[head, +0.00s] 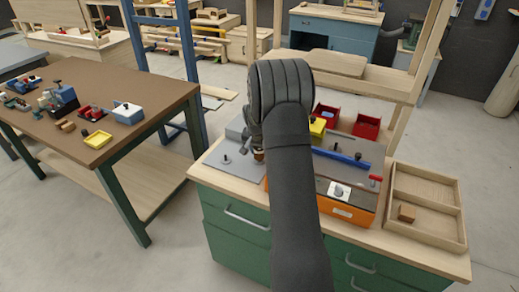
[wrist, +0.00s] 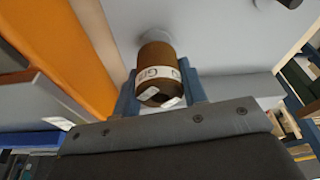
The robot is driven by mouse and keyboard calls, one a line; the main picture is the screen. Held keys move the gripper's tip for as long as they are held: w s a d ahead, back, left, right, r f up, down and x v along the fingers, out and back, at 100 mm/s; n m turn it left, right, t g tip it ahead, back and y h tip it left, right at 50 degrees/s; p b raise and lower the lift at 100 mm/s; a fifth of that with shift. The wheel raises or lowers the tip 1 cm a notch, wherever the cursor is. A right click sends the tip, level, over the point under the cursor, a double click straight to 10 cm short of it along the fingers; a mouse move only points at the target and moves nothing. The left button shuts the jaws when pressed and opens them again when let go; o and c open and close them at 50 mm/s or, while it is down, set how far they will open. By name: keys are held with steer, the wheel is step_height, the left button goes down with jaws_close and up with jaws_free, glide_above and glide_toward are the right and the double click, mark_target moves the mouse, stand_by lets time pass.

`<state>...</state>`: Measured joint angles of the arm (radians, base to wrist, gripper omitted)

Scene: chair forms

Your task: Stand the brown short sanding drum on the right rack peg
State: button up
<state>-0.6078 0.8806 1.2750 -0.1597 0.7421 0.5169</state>
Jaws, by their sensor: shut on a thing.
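The brown short sanding drum (wrist: 158,72), with a pale printed band, is between the blue fingers of my gripper (wrist: 160,92) in the wrist view. In the head view a small brown part of the drum (head: 258,154) shows below my gripper (head: 257,147), over the right side of the grey rack plate (head: 215,167). A pale round base (wrist: 154,34) shows just beyond the drum in the wrist view; any peg there is hidden by the drum. I cannot tell whether the drum touches it. Another rack peg (head: 226,159) stands bare to the left, dark on a pale base.
An orange box (head: 345,212) with a grey top stands close to the right of the rack plate. A wooden tray (head: 428,222) holds a small block at the right. My arm hides the bench middle.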

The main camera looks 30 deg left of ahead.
steer(key=shift+f, duration=0.95)
steer(key=o, duration=1.6)
steer(key=shift+r, duration=3.55)
steer(key=shift+f, duration=3.5)
steer(key=shift+r, duration=0.1)
